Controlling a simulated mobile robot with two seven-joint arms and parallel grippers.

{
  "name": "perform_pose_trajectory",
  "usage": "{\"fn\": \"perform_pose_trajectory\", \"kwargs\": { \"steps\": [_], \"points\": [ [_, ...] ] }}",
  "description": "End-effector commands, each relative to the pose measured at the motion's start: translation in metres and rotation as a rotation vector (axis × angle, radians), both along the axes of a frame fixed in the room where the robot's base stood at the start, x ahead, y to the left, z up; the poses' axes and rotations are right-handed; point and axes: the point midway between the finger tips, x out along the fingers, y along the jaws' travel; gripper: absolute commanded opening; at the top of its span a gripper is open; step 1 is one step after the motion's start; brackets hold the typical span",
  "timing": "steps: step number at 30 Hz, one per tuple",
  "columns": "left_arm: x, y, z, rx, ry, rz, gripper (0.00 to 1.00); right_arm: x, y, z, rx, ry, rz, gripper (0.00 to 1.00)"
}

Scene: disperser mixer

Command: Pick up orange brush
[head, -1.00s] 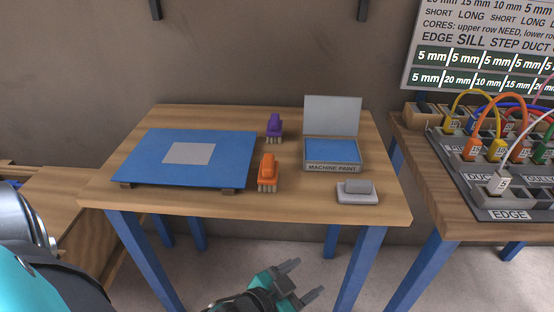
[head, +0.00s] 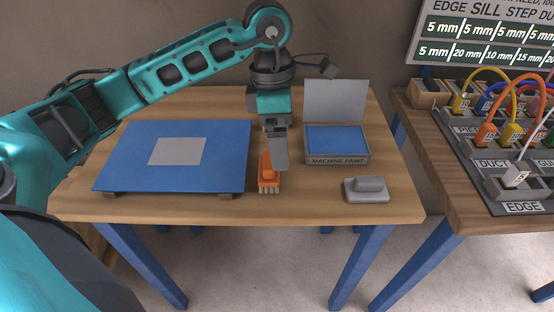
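The orange brush (head: 267,177) lies on the wooden table, to the right of the blue board, with its pale bristles towards the front edge. My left gripper (head: 279,150) points down over the handle end of the brush. Its near finger overlaps the right side of the handle in the picture. I see the fingers nearly edge-on, so I cannot tell their gap or whether they touch the brush. My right gripper is not in view.
The blue board (head: 125,160) with a grey square lies left of the brush. An open machine paint box (head: 337,160) and a grey block on a base (head: 366,190) are to the right. A bench with cabled modules (head: 490,135) stands further right.

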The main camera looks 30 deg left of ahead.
Motion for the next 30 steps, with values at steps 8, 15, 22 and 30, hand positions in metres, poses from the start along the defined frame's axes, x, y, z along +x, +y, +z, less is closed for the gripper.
{"fn": "perform_pose_trajectory", "kwargs": {
  "steps": [8,15,22,30],
  "points": [
    [0.006,0.032,-0.009,0.140,-0.026,0.025,1.00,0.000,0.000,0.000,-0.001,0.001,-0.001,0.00],
    [0.006,0.031,-0.051,0.136,-0.027,0.023,1.00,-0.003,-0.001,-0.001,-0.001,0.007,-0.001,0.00],
    [0.007,0.031,-0.068,0.135,-0.029,0.024,1.00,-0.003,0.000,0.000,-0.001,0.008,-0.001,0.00],
    [0.008,0.034,-0.107,0.133,-0.028,0.023,1.00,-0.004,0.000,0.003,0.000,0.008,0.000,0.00]
  ]
}}
